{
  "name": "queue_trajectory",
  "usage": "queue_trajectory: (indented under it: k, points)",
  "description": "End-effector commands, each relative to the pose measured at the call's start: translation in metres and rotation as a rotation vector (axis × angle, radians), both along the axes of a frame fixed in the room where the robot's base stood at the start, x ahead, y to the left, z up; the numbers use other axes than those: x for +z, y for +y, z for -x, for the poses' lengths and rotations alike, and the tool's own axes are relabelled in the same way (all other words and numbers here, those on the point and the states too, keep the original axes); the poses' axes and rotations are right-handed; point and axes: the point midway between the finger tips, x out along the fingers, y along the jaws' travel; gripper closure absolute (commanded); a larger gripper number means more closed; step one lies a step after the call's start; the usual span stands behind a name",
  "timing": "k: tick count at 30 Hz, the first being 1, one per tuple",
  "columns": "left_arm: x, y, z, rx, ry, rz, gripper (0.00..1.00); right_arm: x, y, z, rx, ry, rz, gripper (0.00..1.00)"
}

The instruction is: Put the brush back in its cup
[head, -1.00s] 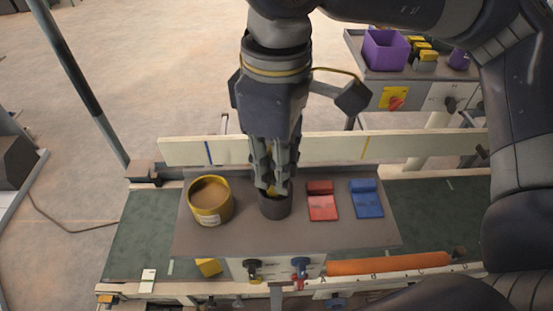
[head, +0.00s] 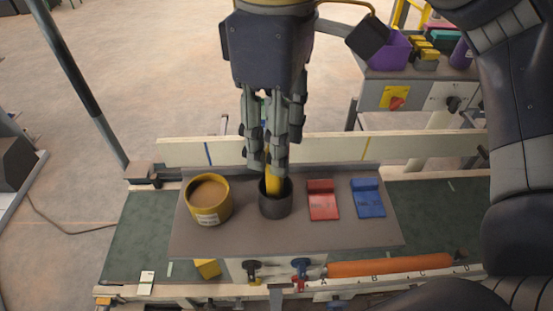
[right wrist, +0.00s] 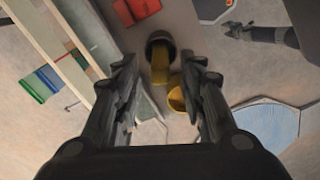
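The brush shows as a yellow handle (head: 274,181) standing in the dark round cup (head: 276,205) on the grey console. In the right wrist view the brush (right wrist: 160,69) runs from the mouth of the cup (right wrist: 160,43), between my fingers in the picture. My right gripper (head: 266,168) is above the cup, pointing down, with fingers partly in front of the handle. In the right wrist view its fingers (right wrist: 163,92) are wide apart, with clear gaps beside the handle. The brush's lower end is hidden in the cup. My left gripper is not seen in the head view.
A yellow pot (head: 208,200) with brown contents stands left of the cup. A red block (head: 323,200) and a blue block (head: 368,198) lie to its right. A cream rail (head: 190,152) runs behind. Knobs (head: 253,268) and an orange roller (head: 390,264) are in front.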

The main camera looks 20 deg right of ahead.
Motion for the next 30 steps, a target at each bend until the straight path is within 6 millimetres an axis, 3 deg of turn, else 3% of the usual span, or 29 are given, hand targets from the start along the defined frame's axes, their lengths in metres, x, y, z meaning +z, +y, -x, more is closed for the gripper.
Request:
queue_trajectory:
  k: [6, 10, 30]
  points:
    - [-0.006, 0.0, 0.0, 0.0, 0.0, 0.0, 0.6, 0.048, 0.0, 0.001, 0.0, -0.001, 0.0, 0.62]
    - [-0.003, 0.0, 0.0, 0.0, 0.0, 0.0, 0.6, 0.063, 0.0, 0.001, 0.0, 0.0, 0.001, 0.62]
    - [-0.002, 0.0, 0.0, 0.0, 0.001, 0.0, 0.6, 0.071, 0.0, 0.001, 0.002, 0.001, 0.002, 0.62]
